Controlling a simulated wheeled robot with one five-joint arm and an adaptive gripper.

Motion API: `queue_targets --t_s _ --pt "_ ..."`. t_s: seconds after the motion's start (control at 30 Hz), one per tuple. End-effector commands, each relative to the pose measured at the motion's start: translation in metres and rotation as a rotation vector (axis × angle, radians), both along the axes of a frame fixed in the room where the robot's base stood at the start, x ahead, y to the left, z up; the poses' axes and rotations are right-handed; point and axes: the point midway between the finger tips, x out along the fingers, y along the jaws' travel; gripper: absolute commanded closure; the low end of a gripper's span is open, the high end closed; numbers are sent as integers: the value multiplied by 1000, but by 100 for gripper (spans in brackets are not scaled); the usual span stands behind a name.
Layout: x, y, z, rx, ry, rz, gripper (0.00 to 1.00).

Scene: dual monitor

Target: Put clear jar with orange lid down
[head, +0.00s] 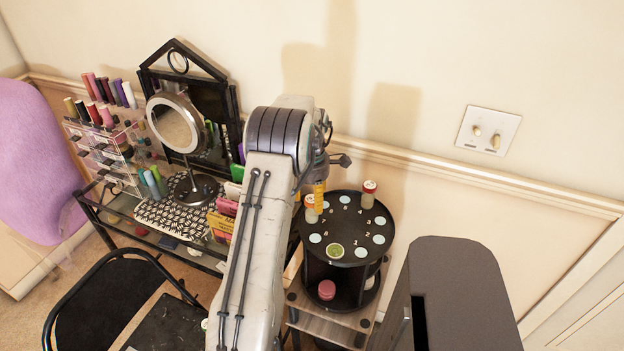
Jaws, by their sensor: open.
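A round black rotating rack (340,262) stands right of my arm. Its top has pale round spots and small numbers. A small clear jar with an orange-pink lid (311,210) stands upright on the left of this top, close beside my arm. A yellow-orange item (319,193) shows just behind it, partly hidden, and I cannot tell what it is. My gripper (335,160) is above the back left of the rack, mostly hidden behind my arm. It is open, and I see nothing held in it.
Another jar with a red-and-white lid (368,194) stands at the rack's back. A green-topped jar (335,251) is at its front, a pink one (327,290) below. A cluttered glass desk with a round mirror (174,123) is left. A dark cabinet (455,295) is right.

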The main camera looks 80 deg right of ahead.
Motion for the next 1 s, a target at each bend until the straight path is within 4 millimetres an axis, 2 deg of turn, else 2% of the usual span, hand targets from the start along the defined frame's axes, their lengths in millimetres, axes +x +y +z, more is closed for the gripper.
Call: queue_targets --t_s 0.07,0.5,0.87,0.93,1.0 --pt "0 -1 16 -6 0 0 42" --pt "-1 1 72 -1 0 0 42" --pt "1 2 86 0 0 0 42" --pt "9 4 90 -3 -1 -2 42" --pt "28 9 96 -11 -1 -8 42"
